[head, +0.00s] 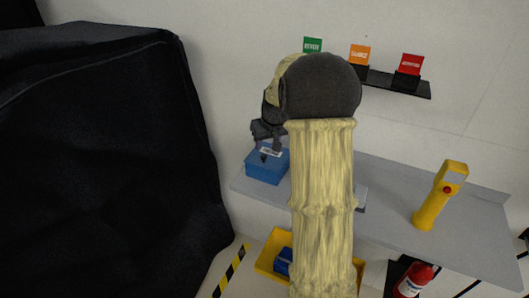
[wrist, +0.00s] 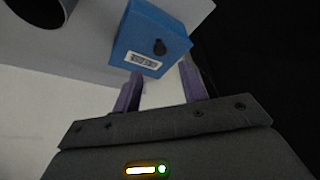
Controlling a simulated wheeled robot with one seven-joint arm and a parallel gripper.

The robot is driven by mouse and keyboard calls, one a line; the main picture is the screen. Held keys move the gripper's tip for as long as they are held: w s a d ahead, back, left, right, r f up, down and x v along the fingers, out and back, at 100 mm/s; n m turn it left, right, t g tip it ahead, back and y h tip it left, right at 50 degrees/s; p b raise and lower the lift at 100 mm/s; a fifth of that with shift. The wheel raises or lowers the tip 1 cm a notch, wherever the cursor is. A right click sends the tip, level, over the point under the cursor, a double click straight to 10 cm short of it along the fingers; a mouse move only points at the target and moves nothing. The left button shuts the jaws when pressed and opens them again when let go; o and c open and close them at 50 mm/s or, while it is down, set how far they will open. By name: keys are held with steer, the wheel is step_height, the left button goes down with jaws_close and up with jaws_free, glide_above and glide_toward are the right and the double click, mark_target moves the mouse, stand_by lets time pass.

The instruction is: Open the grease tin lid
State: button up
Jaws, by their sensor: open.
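A blue box-shaped tin (head: 265,171) stands at the left end of the grey shelf. In the wrist view the two purple fingers (wrist: 162,80) are spread apart. I cannot tell whether a finger touches the tin. My forearm hides the shelf's middle.
A yellow handheld device (head: 437,200) stands at the shelf's right. A black covered bulk (head: 100,150) fills the left. Below are a yellow bin (head: 267,262) and a red bottle (head: 414,280). A dark round object (wrist: 40,8) is near the tin in the wrist view.

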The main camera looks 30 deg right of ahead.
mark_target(263, 155)
steer(key=x, duration=0.7)
steer(key=shift+w+f+p, duration=0.15)
steer(key=shift+f+p, duration=0.1)
steer(key=shift+p, duration=0.15)
jaws_close()
